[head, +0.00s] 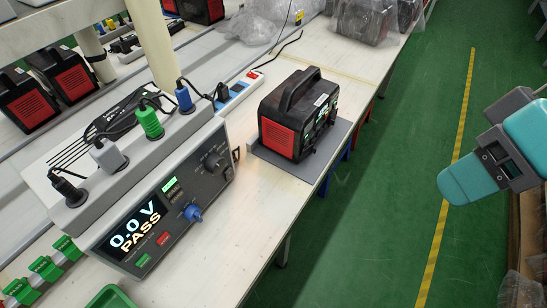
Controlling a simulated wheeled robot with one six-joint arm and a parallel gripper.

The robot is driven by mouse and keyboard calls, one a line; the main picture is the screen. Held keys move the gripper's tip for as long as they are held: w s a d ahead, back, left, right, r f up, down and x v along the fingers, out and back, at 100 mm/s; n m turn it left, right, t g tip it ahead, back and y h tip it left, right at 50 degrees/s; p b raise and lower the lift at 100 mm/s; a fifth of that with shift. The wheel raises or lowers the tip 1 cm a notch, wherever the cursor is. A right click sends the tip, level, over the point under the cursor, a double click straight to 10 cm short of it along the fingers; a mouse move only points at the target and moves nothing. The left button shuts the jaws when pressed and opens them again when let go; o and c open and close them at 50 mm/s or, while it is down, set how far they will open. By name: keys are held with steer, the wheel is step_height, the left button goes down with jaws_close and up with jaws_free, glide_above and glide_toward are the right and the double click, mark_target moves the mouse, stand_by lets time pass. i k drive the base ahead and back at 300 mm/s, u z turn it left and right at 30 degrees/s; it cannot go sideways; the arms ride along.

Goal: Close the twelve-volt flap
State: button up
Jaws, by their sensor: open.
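The power station (278,136) is a black box with a red side grille and a top handle. It stands upright on a grey mat (263,155) on the white bench. Its front panel (318,122), with a small lit display, faces right toward the aisle at a steep angle. The twelve-volt flap is too small to tell apart on that panel, nor can I see how far it is open. My gripper (468,185), teal and grey, is at the right over the green floor, well apart from the station. Nothing shows held in it.
A grey tester (205,185) reading "0.0 V PASS" stands left of the station, with several coloured plugs on top. A power strip (240,90) lies behind. Other stations (72,82) and plastic bags (262,22) sit farther back. The aisle (385,160) between bench and gripper is clear.

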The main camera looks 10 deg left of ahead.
mark_target(310, 149)
steer(key=u, duration=2.1)
steer(key=k, duration=1.1)
steer(key=z, duration=1.55)
steer(key=i, duration=0.5)
steer(key=u, duration=0.05)
